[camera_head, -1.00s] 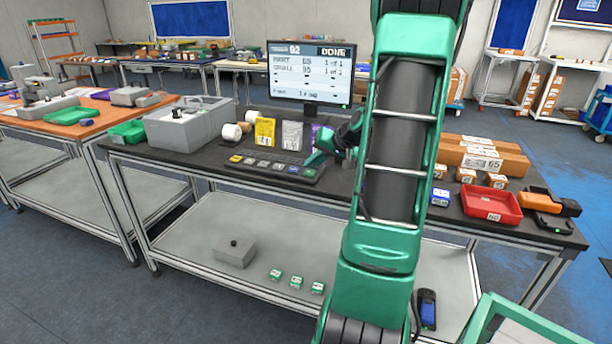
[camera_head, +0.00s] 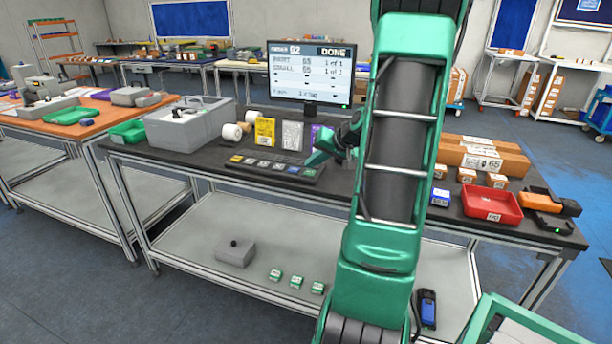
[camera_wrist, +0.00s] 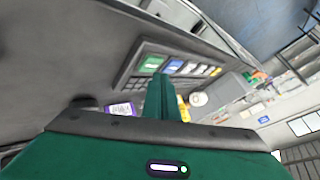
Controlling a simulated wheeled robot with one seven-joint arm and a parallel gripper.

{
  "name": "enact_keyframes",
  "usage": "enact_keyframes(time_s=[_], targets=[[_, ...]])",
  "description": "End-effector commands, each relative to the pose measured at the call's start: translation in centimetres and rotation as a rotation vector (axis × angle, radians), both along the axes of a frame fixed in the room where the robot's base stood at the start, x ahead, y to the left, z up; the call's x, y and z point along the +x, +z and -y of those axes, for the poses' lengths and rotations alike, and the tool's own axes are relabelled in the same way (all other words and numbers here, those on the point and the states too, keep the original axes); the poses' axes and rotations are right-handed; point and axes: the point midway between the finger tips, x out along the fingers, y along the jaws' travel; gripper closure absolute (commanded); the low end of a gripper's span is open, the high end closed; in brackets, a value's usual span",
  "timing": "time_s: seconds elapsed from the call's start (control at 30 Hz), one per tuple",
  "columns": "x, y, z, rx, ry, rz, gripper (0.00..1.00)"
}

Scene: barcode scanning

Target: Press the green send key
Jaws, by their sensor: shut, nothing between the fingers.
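The keypad (camera_head: 262,168) is a dark panel with a row of coloured keys, lying near the front edge of the dark bench. The green send key (camera_wrist: 153,63) is at the near end of the row in the wrist view, beside a blue key (camera_wrist: 173,67). In the head view the green key (camera_head: 309,172) is at the right end. My gripper (camera_head: 317,158) is shut and empty, with its tips close over that end. In the wrist view my gripper (camera_wrist: 162,80) points at the green key; I cannot tell whether it touches.
A monitor (camera_head: 309,75) behind the keypad reads DONE. A yellow packet (camera_head: 265,132) and a grey one (camera_head: 292,135) stand behind the keys. A grey box machine (camera_head: 190,125) is left; a red tray (camera_head: 491,202) and cartons (camera_head: 485,155) are right.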

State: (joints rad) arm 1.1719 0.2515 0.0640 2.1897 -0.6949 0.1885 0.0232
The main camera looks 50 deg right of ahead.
Motion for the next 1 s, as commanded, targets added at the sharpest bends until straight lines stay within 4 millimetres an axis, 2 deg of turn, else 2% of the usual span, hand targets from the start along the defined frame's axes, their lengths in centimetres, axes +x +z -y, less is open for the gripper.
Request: enact_keyframes(time_s=[1.0], targets=[[0.10,-0.78,0.04,0.000,0.000,0.000,1.00]])
